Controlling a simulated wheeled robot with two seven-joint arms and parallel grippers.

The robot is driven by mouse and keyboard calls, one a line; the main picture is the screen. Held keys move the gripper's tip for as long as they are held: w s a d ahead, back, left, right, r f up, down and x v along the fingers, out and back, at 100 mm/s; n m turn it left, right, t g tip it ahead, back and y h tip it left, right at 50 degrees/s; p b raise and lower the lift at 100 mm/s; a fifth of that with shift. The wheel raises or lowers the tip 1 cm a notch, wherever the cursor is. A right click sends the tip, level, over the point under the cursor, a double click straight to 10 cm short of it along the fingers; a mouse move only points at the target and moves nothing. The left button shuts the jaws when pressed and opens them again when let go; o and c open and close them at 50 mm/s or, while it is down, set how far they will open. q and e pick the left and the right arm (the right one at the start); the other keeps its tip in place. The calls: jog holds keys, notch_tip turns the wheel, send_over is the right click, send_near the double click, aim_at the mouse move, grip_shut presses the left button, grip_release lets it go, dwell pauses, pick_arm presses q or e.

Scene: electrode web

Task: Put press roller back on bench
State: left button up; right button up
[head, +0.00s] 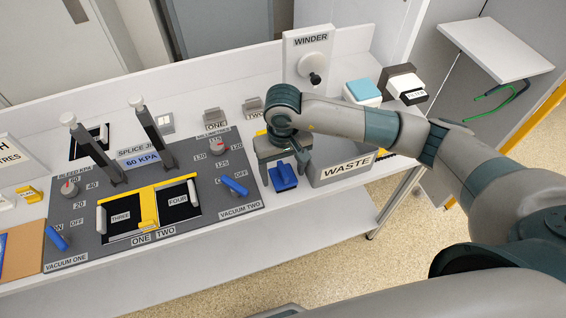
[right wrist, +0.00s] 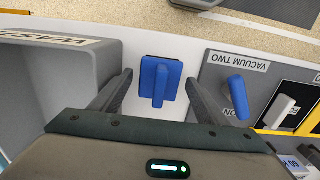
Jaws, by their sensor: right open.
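The blue piece with a raised grip on a dark base, which I take to be the press roller (head: 283,177), rests on the white bench (head: 240,225) near its front edge, between the grey control panel and the waste bin. It also shows in the right wrist view (right wrist: 153,88). My right gripper (head: 284,163) points down over it, jaws open. In the right wrist view its fingers (right wrist: 159,79) stand apart on either side of the roller, with visible gaps. My left gripper is not in view.
The grey WASTE bin (head: 345,172) stands close on the right. The grey panel (head: 225,195), with the blue VACUUM TWO lever (head: 234,186), lies close on the left. The winder (head: 312,62) stands behind.

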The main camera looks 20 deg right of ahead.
aim_at(283, 170)
jog(key=shift+r, duration=0.6)
notch_tip(283, 170, up, 10)
jog(key=b, duration=0.4)
jog(key=shift+f+b, duration=0.1)
jog(key=shift+b, duration=0.2)
jog(key=shift+r, duration=0.65)
jog(key=shift+s, duration=0.1)
